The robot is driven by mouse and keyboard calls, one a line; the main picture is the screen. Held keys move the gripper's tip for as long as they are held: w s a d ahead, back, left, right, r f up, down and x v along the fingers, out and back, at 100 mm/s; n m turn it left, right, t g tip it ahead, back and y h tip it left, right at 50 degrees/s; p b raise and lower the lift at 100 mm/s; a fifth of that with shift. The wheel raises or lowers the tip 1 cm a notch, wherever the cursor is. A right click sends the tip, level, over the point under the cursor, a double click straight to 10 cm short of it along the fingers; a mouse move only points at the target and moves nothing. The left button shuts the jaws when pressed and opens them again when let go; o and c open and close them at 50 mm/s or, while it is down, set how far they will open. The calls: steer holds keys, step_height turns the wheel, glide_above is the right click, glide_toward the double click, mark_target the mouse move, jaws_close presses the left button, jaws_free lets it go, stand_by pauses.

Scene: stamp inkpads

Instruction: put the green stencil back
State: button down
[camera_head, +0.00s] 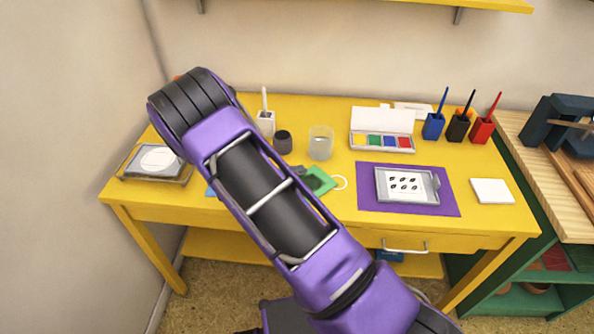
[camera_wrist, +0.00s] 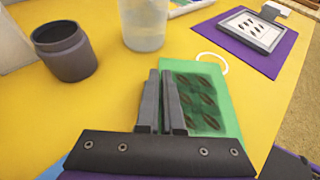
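The green stencil (camera_head: 320,178) is a flat sheet with dark leaf shapes and a white ring at its right end, at the front middle of the yellow table. In the wrist view the stencil (camera_wrist: 215,92) extends to the right from behind my fingers, the ring beyond its far edge. My gripper (camera_wrist: 161,75) has its two dark fingers almost together at the stencil's left edge, and it looks shut on it. The exact contact is hidden by the fingers. I cannot tell whether the sheet is lifted. In the head view my arm hides most of the gripper.
A dark cup (camera_head: 283,141) and a clear glass (camera_head: 320,143) stand behind the stencil. A purple mat (camera_head: 447,201) with a grey framed stamp plate (camera_head: 404,186) lies to the right. An open ink palette (camera_head: 382,130) is at the back.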

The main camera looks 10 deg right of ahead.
steer(key=shift+f, duration=0.2)
steer(key=c, duration=1.1)
jaws_free()
steer(key=shift+o, duration=0.2)
steer(key=shift+r, duration=0.15)
steer(key=shift+a+r, duration=0.1)
steer(key=shift+r, duration=0.1)
steer(key=v, duration=1.1)
steer(key=shift+s+a+r+p, duration=0.2)
steer(key=shift+s+a+p, duration=0.05)
steer(key=shift+a+p, duration=0.1)
